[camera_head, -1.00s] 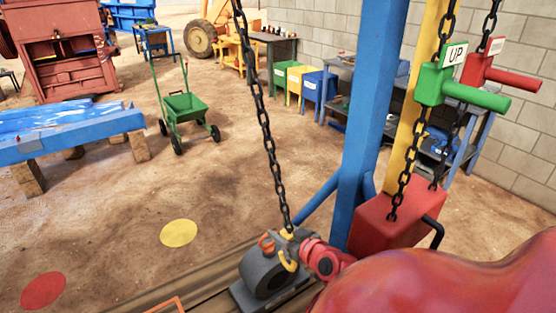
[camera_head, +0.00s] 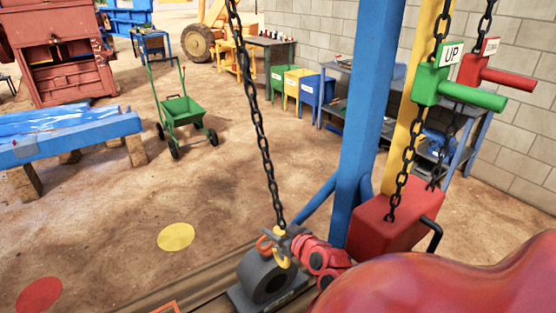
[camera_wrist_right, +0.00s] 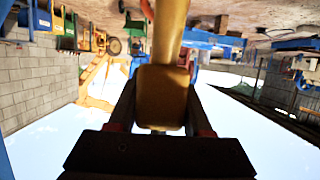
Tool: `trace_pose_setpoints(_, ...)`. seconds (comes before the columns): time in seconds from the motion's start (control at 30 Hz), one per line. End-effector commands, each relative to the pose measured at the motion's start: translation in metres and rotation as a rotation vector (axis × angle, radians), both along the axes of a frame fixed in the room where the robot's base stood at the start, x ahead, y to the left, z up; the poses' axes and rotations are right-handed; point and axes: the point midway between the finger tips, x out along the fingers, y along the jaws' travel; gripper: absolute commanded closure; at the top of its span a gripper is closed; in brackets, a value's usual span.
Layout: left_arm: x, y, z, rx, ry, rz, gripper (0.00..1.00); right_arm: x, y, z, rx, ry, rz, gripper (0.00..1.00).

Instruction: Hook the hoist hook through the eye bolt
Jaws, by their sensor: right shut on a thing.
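The yellow hoist hook (camera_head: 283,259) hangs at the lower end of the black chain (camera_head: 262,140). My right gripper (camera_head: 284,240) is shut on the hook's upper body. In the right wrist view, the hook's yellow body (camera_wrist_right: 160,95) sits between both fingers. The orange eye bolt (camera_head: 263,244) stands on top of the grey block-shaped part (camera_head: 252,270). The hook is just right of the eye bolt and overlaps the part in the picture. I cannot tell whether its tip is in the ring. My left gripper is out of view.
A blue post (camera_head: 372,120) and a red box (camera_head: 390,220) with a black handle stand right of the hook. A green UP handle (camera_head: 470,95) and a red handle (camera_head: 510,78) hang on chains above. Open floor with a yellow disc (camera_head: 176,237) lies to the left.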

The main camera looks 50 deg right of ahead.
Motion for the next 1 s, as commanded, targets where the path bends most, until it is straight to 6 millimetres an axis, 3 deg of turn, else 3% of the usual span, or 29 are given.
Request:
trace_pose_setpoints(0.33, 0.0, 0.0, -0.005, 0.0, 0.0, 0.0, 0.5, 0.015, -0.004, -0.012, 0.01, 0.017, -0.001, 1.0)
trace_pose_setpoints(0.73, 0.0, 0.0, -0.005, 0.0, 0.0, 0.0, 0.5, 0.016, -0.005, -0.014, 0.012, 0.021, -0.002, 1.0)
trace_pose_setpoints(1.0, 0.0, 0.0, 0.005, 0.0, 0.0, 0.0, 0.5, 0.021, -0.006, -0.012, 0.024, 0.061, 0.0, 1.0)
